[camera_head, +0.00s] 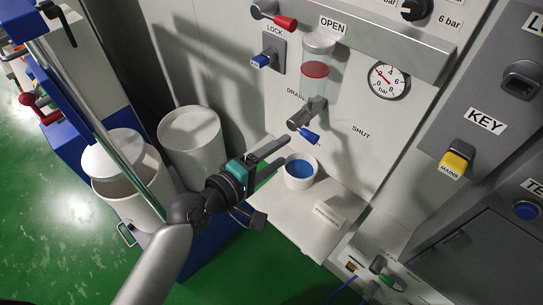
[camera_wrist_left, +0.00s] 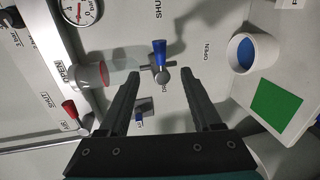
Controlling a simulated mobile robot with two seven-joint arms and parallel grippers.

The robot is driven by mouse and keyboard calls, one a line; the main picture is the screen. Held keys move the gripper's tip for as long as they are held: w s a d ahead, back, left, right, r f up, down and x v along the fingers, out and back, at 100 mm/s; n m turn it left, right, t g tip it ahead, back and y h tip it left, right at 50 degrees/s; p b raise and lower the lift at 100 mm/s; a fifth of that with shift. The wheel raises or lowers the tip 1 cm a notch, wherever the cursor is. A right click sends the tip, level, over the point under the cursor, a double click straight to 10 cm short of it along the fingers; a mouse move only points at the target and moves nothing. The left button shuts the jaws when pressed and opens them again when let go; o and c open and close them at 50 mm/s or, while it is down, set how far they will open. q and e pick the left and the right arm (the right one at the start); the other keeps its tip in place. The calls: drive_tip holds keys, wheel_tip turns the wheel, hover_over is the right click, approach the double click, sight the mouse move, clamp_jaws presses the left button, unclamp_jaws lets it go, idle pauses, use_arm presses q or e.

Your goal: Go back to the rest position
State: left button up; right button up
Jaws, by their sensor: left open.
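My left gripper (camera_head: 272,156) is open and empty. In the head view it hangs in front of the grey panel, just left of a white cup (camera_head: 300,173) with blue contents. In the left wrist view its two fingers (camera_wrist_left: 158,85) point toward the panel, with a blue-handled drain valve (camera_wrist_left: 159,55) seen between and beyond them. The same valve (camera_head: 308,135) shows in the head view under a clear cylinder (camera_head: 317,75) with a red disc inside. The fingers look apart from the valve and the cup. My right gripper is in neither view.
The cup stands on a pale shelf (camera_head: 281,214), where a small label block (camera_head: 330,213) also sits. A gauge (camera_head: 388,80), a red-handled lever (camera_head: 285,22) and a yellow key switch (camera_head: 456,161) are on the panels. White drums (camera_head: 189,140) stand at left. Green floor (camera_head: 50,220) is open at lower left.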

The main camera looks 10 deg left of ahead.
use_arm(q)
drive_tip(key=shift+v, duration=0.85)
drive_tip(key=s+a+f+m+g+y+b, duration=0.2)
drive_tip(key=s+a+f+b, duration=0.1)
drive_tip(key=f, duration=1)
drive_tip(key=s+a+f+m+g+y+b, duration=0.1)
drive_tip(key=s+a+f+y+b, duration=0.15)
drive_tip(key=f, duration=0.95)
drive_tip(key=s+a+f+m+g+y+b, duration=0.2)
drive_tip(key=s+a+f+b, duration=0.15)
drive_tip(key=f, duration=0.95)
drive_tip(key=s+a+f+m+g+y+b, duration=0.1)
drive_tip(key=s+a+f+m+g+b, duration=0.1)
drive_tip(key=s+f, duration=0.9)
drive_tip(key=s+a+f+m+g+y+b, duration=0.1)
drive_tip(key=s+a+f+m+g+b, duration=0.2)
drive_tip(key=s+f, duration=0.9)
drive_tip(key=s+m+g+b, duration=0.1)
drive_tip(key=s+m+b, duration=0.2)
drive_tip(key=shift+s+f+m+g+y, duration=0.15)
drive_tip(key=shift+f+m+g+y, duration=0.15)
drive_tip(key=shift+g+y, duration=0.1)
